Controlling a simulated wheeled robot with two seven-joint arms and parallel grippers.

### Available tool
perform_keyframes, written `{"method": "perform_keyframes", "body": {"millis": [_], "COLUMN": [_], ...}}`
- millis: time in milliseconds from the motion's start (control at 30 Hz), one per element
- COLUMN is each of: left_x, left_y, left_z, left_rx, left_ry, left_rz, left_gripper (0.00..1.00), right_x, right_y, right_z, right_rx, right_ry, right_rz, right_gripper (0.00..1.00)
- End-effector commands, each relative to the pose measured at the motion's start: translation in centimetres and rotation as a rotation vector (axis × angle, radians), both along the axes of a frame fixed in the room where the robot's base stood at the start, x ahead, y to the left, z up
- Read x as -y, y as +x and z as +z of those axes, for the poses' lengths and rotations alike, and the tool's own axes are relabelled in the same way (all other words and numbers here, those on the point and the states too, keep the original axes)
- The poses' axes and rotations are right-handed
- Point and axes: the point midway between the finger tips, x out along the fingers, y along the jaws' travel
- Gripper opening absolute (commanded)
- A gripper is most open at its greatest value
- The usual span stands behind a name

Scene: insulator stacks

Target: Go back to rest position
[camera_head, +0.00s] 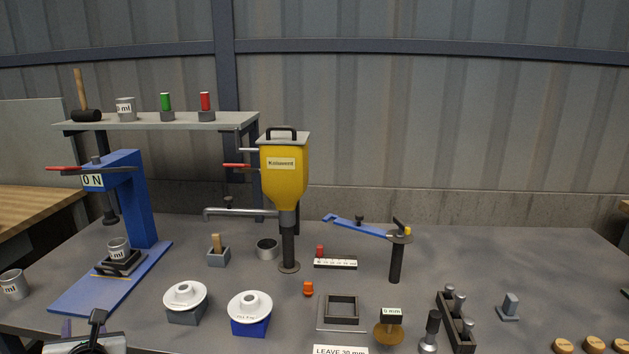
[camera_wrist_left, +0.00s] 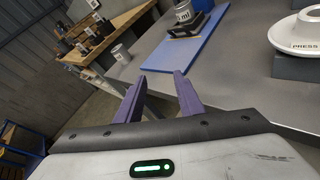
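My left gripper (camera_head: 82,328) shows at the bottom left of the head view, low at the table's front edge, partly cut off by the frame. In the left wrist view its two purple fingers (camera_wrist_left: 158,96) stand apart with nothing between them. The gap looks toward the table edge and the floor. My right gripper is in neither view.
A blue press (camera_head: 139,200) with a cup (camera_head: 118,249) stands behind my left gripper. Another cup (camera_head: 14,284) stands left. White insulator discs (camera_head: 185,295) sit on blocks to the right. A yellow hopper (camera_head: 284,172) stands mid-table. A wooden bench (camera_wrist_left: 110,30) lies beyond a gap.

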Motion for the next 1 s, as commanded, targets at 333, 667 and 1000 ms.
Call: {"method": "perform_keyframes", "body": {"millis": [333, 667, 1000], "left_x": [-20.5, -22.7, -17.0], "left_y": [-6.6, -5.6, -0.2], "left_z": [11.6, 13.8, 12.0], "left_rx": [0.083, 0.494, 1.096], "left_ry": [0.201, -0.187, -1.211], "left_rz": [0.303, 0.315, 0.3], "left_gripper": [0.34, 0.34, 0.34], "right_x": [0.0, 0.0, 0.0], "right_y": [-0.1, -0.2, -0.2], "right_z": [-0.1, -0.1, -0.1], "right_rx": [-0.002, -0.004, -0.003], "right_ry": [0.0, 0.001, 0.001], "right_rz": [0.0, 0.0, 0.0], "right_gripper": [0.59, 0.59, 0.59]}}
